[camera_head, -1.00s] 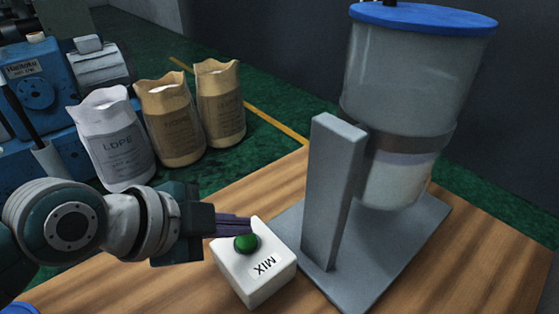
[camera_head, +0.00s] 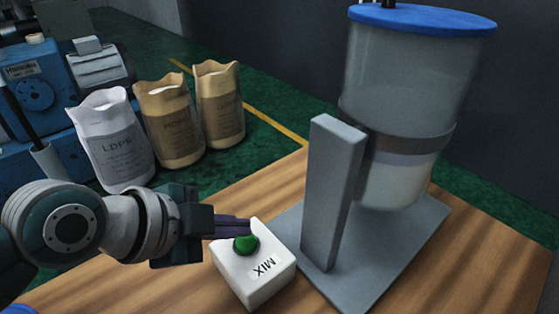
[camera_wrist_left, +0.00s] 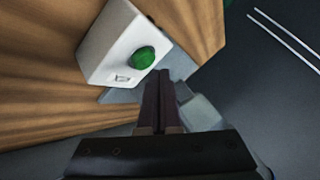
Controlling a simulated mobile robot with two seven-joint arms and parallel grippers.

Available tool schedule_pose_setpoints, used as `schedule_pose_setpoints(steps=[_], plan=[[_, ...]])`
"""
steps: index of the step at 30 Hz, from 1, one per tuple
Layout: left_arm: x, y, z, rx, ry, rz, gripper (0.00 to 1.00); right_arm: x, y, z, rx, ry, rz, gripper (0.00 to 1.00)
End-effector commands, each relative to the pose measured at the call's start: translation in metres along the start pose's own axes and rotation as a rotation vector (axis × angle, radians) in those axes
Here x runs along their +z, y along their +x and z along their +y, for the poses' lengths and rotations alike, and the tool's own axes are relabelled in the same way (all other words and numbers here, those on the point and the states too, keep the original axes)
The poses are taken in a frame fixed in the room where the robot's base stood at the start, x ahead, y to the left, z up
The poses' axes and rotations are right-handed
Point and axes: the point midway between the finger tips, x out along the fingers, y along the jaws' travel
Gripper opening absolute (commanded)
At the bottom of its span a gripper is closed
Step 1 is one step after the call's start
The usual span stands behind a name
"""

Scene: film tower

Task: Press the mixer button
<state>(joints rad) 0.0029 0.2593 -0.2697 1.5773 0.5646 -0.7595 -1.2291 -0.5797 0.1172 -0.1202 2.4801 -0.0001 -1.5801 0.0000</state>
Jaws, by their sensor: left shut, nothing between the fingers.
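The mixer button is a green dome (camera_head: 246,244) on a white box (camera_head: 254,278) marked MIX, standing on the wooden table. My left gripper (camera_head: 248,228) is shut and empty, its dark fingertips at the button's far upper edge in the head view. I cannot tell whether they touch it. In the left wrist view the green button (camera_wrist_left: 143,57) and white box (camera_wrist_left: 105,42) lie up and left of the shut fingers (camera_wrist_left: 160,75). The mixer (camera_head: 400,110), a clear container with a blue lid on a grey stand, stands right of the box. My right gripper is not in view.
The grey upright post (camera_head: 330,190) and base plate (camera_head: 385,255) of the mixer are close right of the box. Several sacks, one white (camera_head: 115,140) and two tan, stand behind the table. Bare wooden table (camera_head: 490,270) lies at the right.

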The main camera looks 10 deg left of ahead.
Motion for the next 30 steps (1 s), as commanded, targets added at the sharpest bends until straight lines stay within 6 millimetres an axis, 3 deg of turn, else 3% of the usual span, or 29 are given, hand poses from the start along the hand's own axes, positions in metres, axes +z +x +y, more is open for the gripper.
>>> schedule_pose_setpoints(steps=[30], plan=[[0.0052, 0.0071, 0.0051, 0.000, 0.000, 0.000, 0.00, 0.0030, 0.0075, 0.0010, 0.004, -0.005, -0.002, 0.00]])
